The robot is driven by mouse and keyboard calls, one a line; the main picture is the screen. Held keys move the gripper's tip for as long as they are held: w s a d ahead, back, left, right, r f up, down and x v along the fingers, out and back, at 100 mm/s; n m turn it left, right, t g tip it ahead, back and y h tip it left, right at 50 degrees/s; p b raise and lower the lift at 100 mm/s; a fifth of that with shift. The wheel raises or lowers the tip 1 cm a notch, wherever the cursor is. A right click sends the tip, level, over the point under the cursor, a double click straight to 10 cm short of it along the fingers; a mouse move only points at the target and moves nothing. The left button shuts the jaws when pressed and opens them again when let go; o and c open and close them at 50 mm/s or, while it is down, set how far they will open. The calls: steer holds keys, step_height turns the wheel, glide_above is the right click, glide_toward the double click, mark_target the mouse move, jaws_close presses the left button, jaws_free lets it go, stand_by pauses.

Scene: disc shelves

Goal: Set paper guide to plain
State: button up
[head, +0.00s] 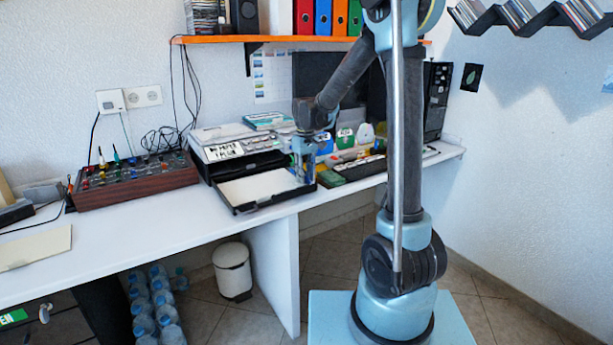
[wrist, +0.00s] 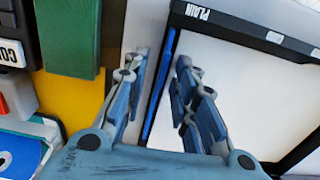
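The printer (head: 235,148) stands on the white desk, with its black-rimmed paper tray (head: 246,208) out at the front, holding white paper. In the wrist view the tray (wrist: 245,30) has a PLAIN label (wrist: 194,12) and two smaller labels farther right on its rim. A thin blue strip, apparently the paper guide (wrist: 158,90), runs along the tray's inner left edge, its upper end near PLAIN. My gripper (head: 304,178) is over the tray's right end. In the wrist view my gripper (wrist: 162,58) is open, one finger on each side of the blue strip, with visible gaps.
A green block (wrist: 70,38), a yellow item (wrist: 75,98) and a disc (wrist: 18,160) lie close beside the tray. A mixer (head: 135,183) stands left of the printer. An orange shelf (head: 230,39) hangs above. The desk's front left is mostly clear.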

jaws_close()
steer(key=shift+a, duration=0.1)
steer(key=shift+s+a, duration=0.35)
steer(key=shift+a, duration=0.1)
jaws_free()
step_height(320, 180, up, 12)
stand_by(0.7)
